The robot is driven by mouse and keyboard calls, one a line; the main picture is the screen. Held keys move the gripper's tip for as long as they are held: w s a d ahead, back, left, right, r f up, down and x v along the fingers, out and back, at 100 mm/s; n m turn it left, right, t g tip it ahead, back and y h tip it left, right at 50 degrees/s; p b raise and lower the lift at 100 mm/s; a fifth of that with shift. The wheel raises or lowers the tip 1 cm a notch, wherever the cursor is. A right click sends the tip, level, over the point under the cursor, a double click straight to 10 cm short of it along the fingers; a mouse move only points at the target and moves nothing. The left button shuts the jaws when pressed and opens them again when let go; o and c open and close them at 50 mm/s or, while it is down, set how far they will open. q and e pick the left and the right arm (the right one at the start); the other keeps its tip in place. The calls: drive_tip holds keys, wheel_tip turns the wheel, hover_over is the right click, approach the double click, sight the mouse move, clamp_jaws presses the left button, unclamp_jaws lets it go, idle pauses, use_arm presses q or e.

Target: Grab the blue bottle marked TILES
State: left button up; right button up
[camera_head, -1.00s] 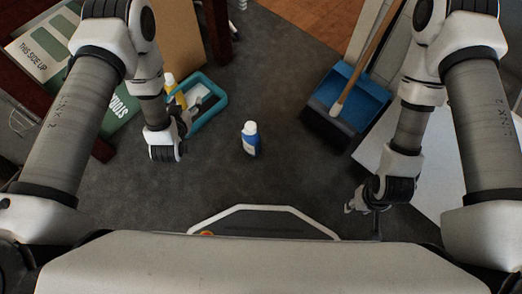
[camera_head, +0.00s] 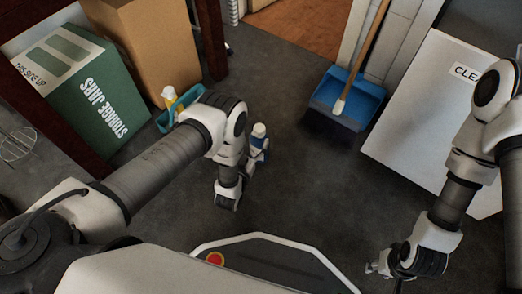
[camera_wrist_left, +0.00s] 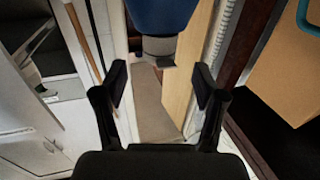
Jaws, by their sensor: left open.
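The blue bottle with a white cap (camera_head: 258,140) stands on the dark floor, just beyond my left wrist in the head view, which hides part of it. Its lettering is not legible. In the left wrist view the picture looks inverted, and the blue bottle (camera_wrist_left: 165,15) shows at the top, cap end pointing down the picture. My left gripper (camera_wrist_left: 161,85) is open, with the bottle ahead of its fingers and nothing between the pads. My right gripper (camera_head: 378,268) is at the lower right, far from the bottle; its jaws are too small to judge.
A teal basket (camera_head: 163,122) with a yellow-and-white bottle (camera_head: 169,96) is left of the bottle, by a green storage box (camera_head: 95,105) and a cardboard box (camera_head: 150,45). A blue dustpan (camera_head: 362,98) and white panel (camera_head: 425,110) are right. Floor between is clear.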

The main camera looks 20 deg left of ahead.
sight(257, 133)
use_arm(q)
drive_tip(key=w+b, duration=0.1)
drive_tip(key=w, duration=0.1)
drive_tip(key=w+b, duration=0.2)
drive_tip(key=w, duration=0.1)
drive_tip(key=shift+w+d+f, duration=0.2)
drive_tip(key=shift+w, duration=0.05)
drive_tip(key=shift+w+r, duration=0.1)
drive_tip(key=shift+w, duration=0.05)
drive_tip(key=shift+r, duration=0.1)
drive_tip(key=shift+c, duration=0.7)
clamp_jaws()
drive_tip(key=shift+r, duration=0.1)
